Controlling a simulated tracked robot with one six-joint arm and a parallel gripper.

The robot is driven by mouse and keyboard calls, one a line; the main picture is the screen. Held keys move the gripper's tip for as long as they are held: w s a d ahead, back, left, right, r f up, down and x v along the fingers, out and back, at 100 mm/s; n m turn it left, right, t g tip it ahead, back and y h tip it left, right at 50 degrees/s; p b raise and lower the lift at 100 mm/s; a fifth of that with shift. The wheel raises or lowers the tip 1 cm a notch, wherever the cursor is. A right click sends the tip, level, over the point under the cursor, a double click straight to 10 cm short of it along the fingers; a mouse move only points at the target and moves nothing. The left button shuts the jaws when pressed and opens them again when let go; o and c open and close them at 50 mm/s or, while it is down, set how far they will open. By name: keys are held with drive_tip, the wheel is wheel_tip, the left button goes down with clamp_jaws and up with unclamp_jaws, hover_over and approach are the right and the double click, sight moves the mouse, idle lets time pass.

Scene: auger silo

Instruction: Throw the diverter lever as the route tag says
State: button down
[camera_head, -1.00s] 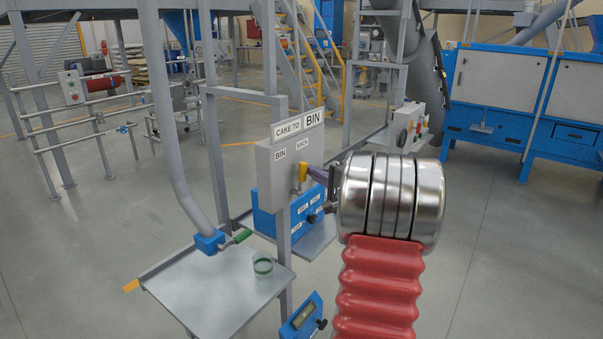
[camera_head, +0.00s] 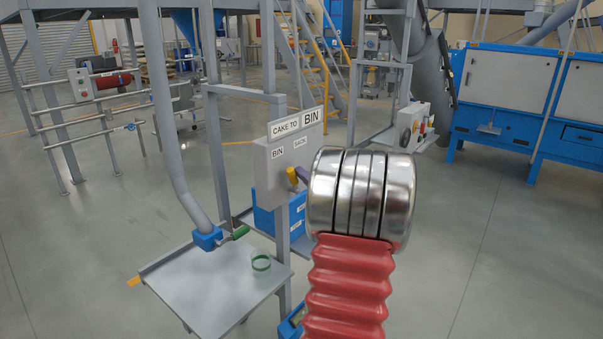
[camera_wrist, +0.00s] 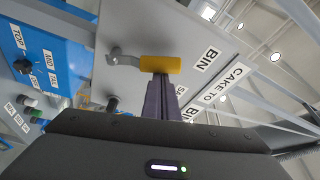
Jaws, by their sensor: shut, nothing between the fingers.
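The route tag (camera_head: 296,123) reads "CAKE TO BIN" and stands on top of a grey diverter panel (camera_head: 268,185). The panel carries a BIN label (camera_head: 277,153) at left and a SACK label (camera_head: 300,143) at right. The diverter lever's yellow handle (camera_head: 292,177) is below and between these labels. In the wrist view the yellow handle (camera_wrist: 160,64) sits on a short grey crank (camera_wrist: 122,58). My gripper (camera_wrist: 163,82) is shut and empty, its purple fingertips right against or just short of the handle; I cannot tell which. My wrist hides the panel's right side in the head view.
A blue box (camera_head: 264,220) sits behind the panel's post. Open floor lies to the right.

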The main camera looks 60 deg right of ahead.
drive_tip(key=shift+a+f, duration=0.15)
drive_tip(key=shift+a, duration=0.35)
drive_tip(key=shift+a+f, duration=0.15)
